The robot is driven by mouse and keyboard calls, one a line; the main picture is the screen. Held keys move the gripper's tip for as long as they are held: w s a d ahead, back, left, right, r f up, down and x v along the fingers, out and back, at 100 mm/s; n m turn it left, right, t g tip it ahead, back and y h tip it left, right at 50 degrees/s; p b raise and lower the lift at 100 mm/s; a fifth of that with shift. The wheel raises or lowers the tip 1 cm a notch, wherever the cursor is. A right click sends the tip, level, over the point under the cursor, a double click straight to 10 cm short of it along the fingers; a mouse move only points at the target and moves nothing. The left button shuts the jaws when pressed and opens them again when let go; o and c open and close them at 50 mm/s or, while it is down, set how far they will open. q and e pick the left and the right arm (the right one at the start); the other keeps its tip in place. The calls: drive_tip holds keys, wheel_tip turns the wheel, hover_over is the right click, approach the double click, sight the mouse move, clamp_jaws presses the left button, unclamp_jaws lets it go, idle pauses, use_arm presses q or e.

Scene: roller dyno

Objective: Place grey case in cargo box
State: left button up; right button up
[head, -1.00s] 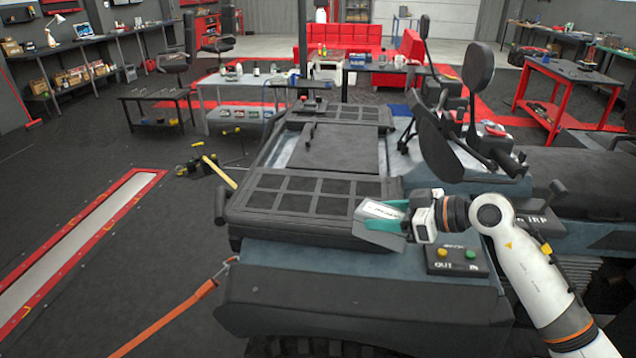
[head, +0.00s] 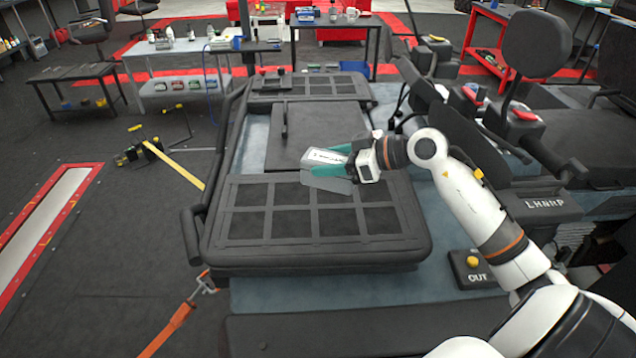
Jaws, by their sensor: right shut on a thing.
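My right gripper (head: 345,166) has teal fingers and is shut on the grey case (head: 328,184), a small flat grey thing with a pale labelled face. It holds the case above the rear deck of the vehicle, over the far edge of the near black grid panel (head: 320,240). The fingers hide part of the case. The likely cargo box is the black-framed unit on the deck, with a flat dark middle panel (head: 300,138) between two grid panels. I cannot tell how deep its middle is. My left gripper is not in view.
Black seats (head: 537,45) and control levers stand right of the deck. A black button box (head: 472,268) is at the deck's near right. Work tables (head: 190,50) stand behind.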

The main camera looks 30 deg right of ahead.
wheel_tip(320, 180, down, 7)
drive_tip(key=shift+r, duration=0.1)
drive_tip(key=shift+f, duration=0.2)
drive_tip(key=o, duration=1.1)
